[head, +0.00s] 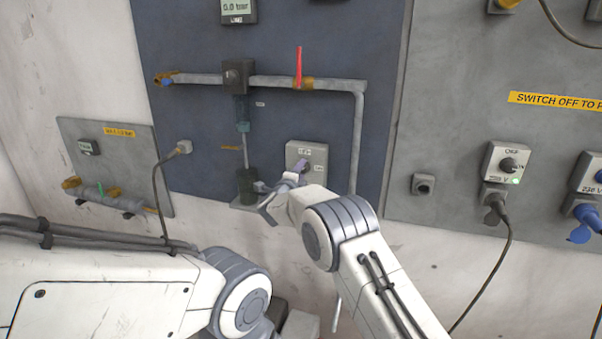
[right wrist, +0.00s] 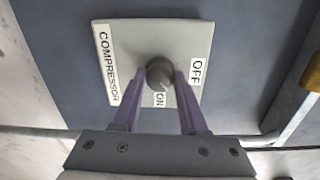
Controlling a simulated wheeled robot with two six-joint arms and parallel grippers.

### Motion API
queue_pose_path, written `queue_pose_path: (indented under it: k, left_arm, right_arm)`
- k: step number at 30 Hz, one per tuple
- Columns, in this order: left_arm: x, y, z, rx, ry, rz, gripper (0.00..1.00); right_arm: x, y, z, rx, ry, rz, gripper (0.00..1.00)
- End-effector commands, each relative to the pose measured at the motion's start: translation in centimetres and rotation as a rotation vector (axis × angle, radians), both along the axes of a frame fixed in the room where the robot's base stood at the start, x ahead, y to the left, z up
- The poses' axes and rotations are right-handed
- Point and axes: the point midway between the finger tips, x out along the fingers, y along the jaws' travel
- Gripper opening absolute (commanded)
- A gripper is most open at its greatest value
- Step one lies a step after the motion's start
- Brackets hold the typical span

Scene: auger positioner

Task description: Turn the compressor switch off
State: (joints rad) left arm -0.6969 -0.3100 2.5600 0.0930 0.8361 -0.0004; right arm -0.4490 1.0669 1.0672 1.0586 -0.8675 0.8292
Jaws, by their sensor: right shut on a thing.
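The compressor switch box (head: 318,155) is a light grey box on the dark blue panel in the head view. In the right wrist view its face plate (right wrist: 125,38) carries the labels COMPRESSOR, OFF and ON. A dark round knob (right wrist: 159,74) sits in its middle, with OFF to its right and ON just below it. My right gripper (right wrist: 160,76) has its two purple fingers on either side of the knob, shut on it. In the head view my right gripper (head: 301,169) covers most of the knob. Which label the knob points at is hard to tell. My left gripper is not in view.
A grey pipe (head: 340,85) with a red lever (head: 299,66) runs above the switch and down its right side. A dark filter unit (head: 246,184) stands just left. A gauge display (head: 238,8) is above. My left arm fills the lower left.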

Motion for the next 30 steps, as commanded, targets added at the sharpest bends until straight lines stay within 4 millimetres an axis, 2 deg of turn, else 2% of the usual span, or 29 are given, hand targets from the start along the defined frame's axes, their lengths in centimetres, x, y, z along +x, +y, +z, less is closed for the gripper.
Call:
queue_pose_path:
  k: [18,30]
  left_arm:
    - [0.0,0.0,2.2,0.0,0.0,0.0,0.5]
    - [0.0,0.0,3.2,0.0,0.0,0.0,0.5]
  right_arm:
    - [0.0,0.1,0.0,-0.547,0.181,0.002,0.0]
    - [0.0,0.1,-0.2,-0.78,0.257,0.003,0.0]
